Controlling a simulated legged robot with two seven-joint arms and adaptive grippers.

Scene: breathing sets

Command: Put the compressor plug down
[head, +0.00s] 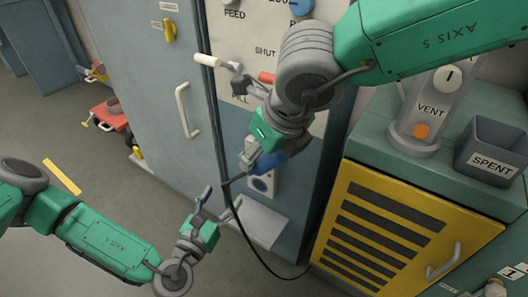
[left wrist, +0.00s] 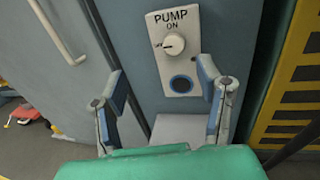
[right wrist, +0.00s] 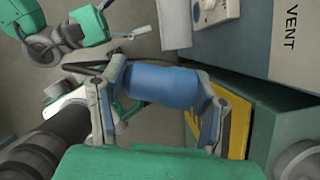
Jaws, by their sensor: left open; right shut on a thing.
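The compressor plug (head: 270,163) is a blue cylinder held in my right gripper (head: 258,157), in front of the blue-grey cabinet. In the right wrist view the plug (right wrist: 162,86) lies crosswise between the two fingers. A dark cable (head: 256,258) hangs below the plug area toward the floor. My left gripper (head: 218,203) is open and empty, lower and left of the plug. In the left wrist view its spread fingers face the pump panel (left wrist: 172,22) and its dark, blue-ringed socket (left wrist: 181,84). A pale grey ledge (head: 262,225) juts out below the panel.
A yellow slatted cabinet (head: 385,225) stands at right, its green top carrying the grey vent post (head: 425,125) and the spent bin (head: 490,150). Levers and a red handle stick out from the panel above. A red wheeled cart (head: 108,115) stands on the floor at left.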

